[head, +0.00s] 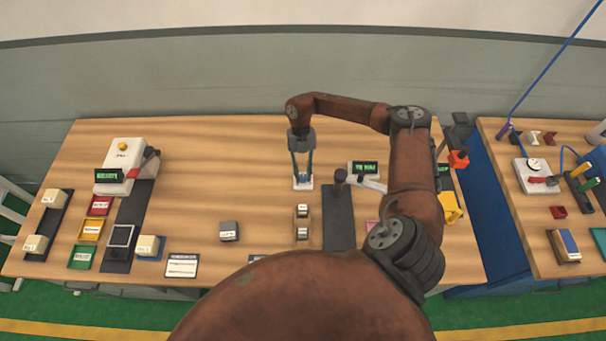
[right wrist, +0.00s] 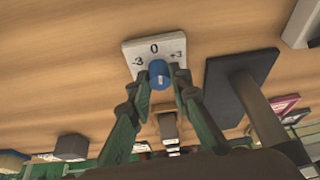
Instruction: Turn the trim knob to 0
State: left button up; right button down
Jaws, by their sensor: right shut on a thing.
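The trim knob is a blue cap (right wrist: 158,73) on a white plate (right wrist: 141,48) marked -3, 0 and +3, with 0 in the middle. A small pale mark shows on the knob, but I cannot tell which number it points at. In the head view the white plate (head: 303,185) lies at the middle of the table. My right gripper (head: 302,172) points down over it. In the right wrist view its two green fingers (right wrist: 162,82) are shut on the blue knob, one on each side. My left gripper is not in view.
A dark slab with an upright post (head: 339,200) stands right of the plate. A small green display (head: 364,168) sits behind it.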

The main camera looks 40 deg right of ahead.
jog(key=shift+n, duration=0.5)
jog(key=c, duration=1.8)
grip_release()
jog(key=shift+o, duration=0.2)
jog(key=v, duration=1.2)
jog(key=shift+a, duration=0.2)
